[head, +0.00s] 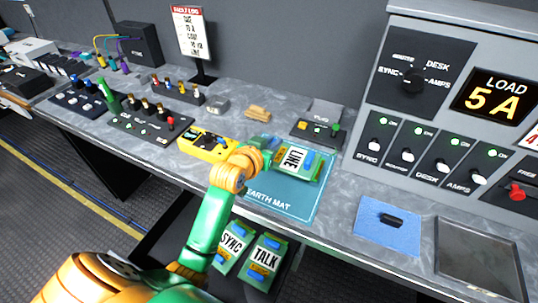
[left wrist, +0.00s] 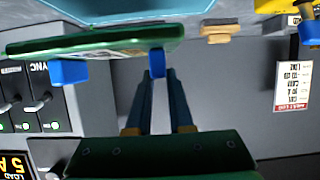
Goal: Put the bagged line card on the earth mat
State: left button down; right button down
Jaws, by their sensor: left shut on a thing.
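The line card (head: 297,162) is a green board with a white label reading LINE and blue parts. My left gripper (head: 272,155) is shut on its left edge. The card is over the far part of the teal earth mat (head: 285,207). In the left wrist view the card (left wrist: 110,44) is nearly edge-on beside the fingers (left wrist: 156,72), with a grey gap between it and the teal mat (left wrist: 135,9), so it looks held above the surface. I cannot clearly make out the bag. My right gripper is out of view.
SYNC (head: 232,246) and TALK (head: 265,256) cards lie below the bench edge. A yellow meter (head: 206,144) is left of the mat, a small switch box (head: 318,131) behind it. A blue pad (head: 387,226) lies to the right. The mat's front part is clear.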

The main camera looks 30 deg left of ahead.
pick_arm(q)
jog(key=a+f, duration=0.1)
jog(key=w+f, duration=0.1)
jog(key=f, duration=0.1)
jog(key=w+a+f, duration=0.1)
jog(key=shift+a+f+b, duration=0.25)
jog(key=shift+a+b, duration=0.1)
jog(key=shift+s+f, duration=0.1)
jog(key=shift+f, duration=1.2)
jog(key=c, duration=0.8)
grip_release()
jog(key=shift+d+f, duration=0.1)
